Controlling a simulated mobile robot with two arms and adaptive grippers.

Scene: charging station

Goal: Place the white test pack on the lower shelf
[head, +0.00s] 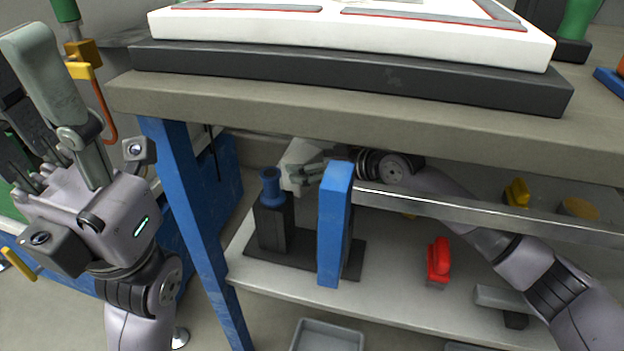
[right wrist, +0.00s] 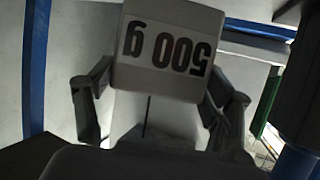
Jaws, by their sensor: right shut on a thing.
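The white test pack (right wrist: 166,50) is marked "500 g" and appears upside down in the right wrist view, between the two fingers of my right gripper (right wrist: 160,100). In the head view a pale part of the pack (head: 299,151) shows under the tabletop, beside my right gripper (head: 303,172), partly hidden by the tabletop edge and the gripper. It is above the lower shelf (head: 395,300); contact with anything there cannot be told. My left gripper (head: 28,85) is raised at the left, fingers apart and empty.
A blue upright block (head: 334,225) and a dark block with a blue spool-like top (head: 270,210) stand on a black base on the shelf. A red clamp-like thing (head: 438,260) is further right. A metal rail (head: 480,214) and the thick tabletop (head: 350,116) bound the opening.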

